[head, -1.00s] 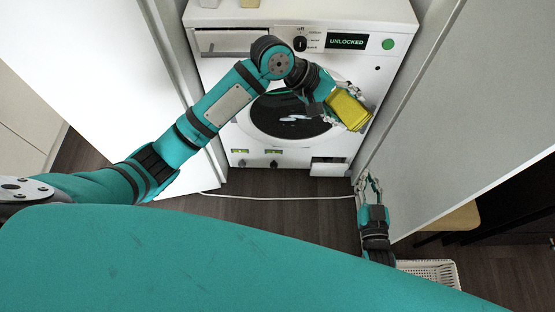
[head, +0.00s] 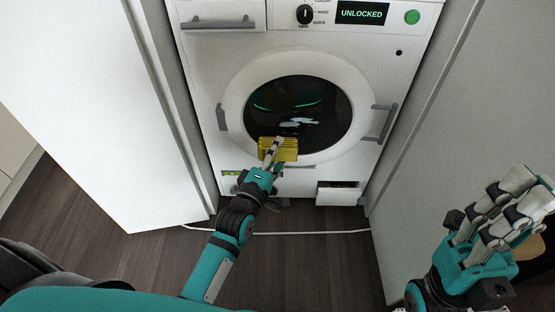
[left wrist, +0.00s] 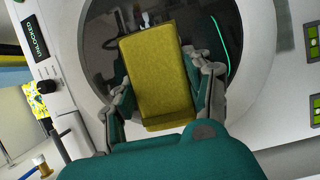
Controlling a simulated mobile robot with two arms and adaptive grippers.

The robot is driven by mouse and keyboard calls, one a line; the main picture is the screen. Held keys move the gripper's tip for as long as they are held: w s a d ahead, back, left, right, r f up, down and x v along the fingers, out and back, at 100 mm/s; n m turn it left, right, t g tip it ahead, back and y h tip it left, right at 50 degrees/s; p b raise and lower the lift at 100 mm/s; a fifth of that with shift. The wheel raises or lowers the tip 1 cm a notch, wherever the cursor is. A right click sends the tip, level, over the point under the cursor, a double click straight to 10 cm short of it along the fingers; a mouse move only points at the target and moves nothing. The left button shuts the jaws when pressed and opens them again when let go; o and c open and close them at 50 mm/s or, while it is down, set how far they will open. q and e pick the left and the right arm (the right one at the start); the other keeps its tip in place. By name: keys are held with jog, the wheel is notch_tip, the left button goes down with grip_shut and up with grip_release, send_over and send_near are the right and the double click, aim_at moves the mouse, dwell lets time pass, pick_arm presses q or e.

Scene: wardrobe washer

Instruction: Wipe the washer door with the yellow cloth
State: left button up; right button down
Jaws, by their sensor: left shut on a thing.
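The washer door (head: 237,110) is shut, with a white ring around dark round glass (head: 320,92). Pale smears (head: 300,122) show on the lower glass. The yellow cloth (head: 290,151) is a thick folded block in front of the door's lower rim; I cannot tell whether it touches. My left gripper (head: 275,155) is shut on the cloth. In the left wrist view the cloth (left wrist: 157,70) lies between the fingers of the left gripper (left wrist: 165,88), with the dark glass behind it. My right gripper (head: 508,210) is open and empty at the lower right, away from the washer.
A grey handle (head: 381,124) stands out at the door's right. The washer's display (head: 362,14) reads UNLOCKED. A small flap (head: 339,192) at the bottom right is open. White panels (head: 95,110) flank the washer on both sides. A white cable (head: 310,233) crosses the floor.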

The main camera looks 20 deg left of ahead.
pick_arm(q)
jog(key=shift+w+a+b, duration=0.25)
jog(key=shift+w+b, duration=0.2)
jog(key=shift+w, duration=0.45)
jog(key=shift+w+a+b, duration=0.25)
jog(key=shift+w+b, duration=0.2)
jog(key=shift+w, duration=0.45)
jog(key=shift+w+a+b, duration=0.25)
jog(key=shift+w+b, duration=0.2)
jog(key=shift+w, duration=0.45)
jog(key=o, duration=0.4)
jog(key=c, duration=0.6)
